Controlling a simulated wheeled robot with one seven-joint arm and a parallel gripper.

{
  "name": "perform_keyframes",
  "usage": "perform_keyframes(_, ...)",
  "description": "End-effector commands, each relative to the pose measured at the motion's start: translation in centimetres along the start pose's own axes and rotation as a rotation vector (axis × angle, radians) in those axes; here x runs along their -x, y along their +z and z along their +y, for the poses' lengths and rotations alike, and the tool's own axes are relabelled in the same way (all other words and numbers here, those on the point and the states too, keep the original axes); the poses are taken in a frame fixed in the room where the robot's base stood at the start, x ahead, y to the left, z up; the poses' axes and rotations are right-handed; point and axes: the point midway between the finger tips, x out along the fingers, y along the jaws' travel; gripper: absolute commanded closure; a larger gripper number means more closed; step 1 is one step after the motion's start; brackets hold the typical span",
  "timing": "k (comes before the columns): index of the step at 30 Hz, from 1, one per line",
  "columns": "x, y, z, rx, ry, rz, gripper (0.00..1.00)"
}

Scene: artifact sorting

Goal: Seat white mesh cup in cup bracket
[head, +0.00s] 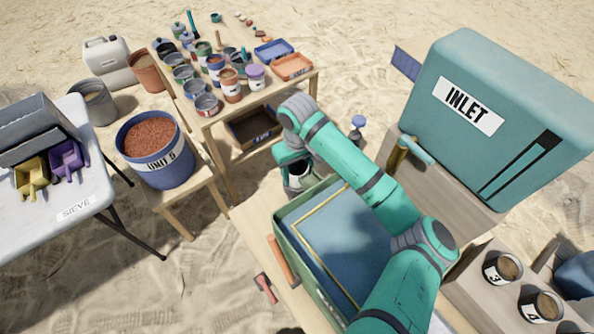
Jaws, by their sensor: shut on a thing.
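My gripper (297,178) hangs at the end of my teal arm, near the back left corner of a green-rimmed crate with a blue panel. It is shut on a small pale thing with a dark opening, which appears to be the white mesh cup (299,184). The arm and the gripper body partly cover the cup, so its tilt and any contact below are unclear. I cannot make out the cup bracket; it may be hidden behind my arm or the crate.
The crate (281,214) stands on a wooden bench. A teal INLET box (510,90) is to the right. A table (290,92) crowded with pots and trays stands behind. A blue UNIT 5 bucket (160,172) and the SIEVE table (112,195) are left. Numbered cups (502,270) stand at lower right.

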Motion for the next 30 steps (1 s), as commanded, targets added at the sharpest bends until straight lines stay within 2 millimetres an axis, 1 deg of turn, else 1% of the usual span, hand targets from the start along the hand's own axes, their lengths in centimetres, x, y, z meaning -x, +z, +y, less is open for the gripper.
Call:
perform_keyframes(5,-0.1,0.1,-0.2,0.002,-0.004,-0.002,0.73)
perform_keyframes(16,0.9,0.1,-0.1,0.001,-0.003,-0.002,0.73)
perform_keyframes(30,0.9,0.0,-0.1,0.002,-0.002,-0.001,0.73)
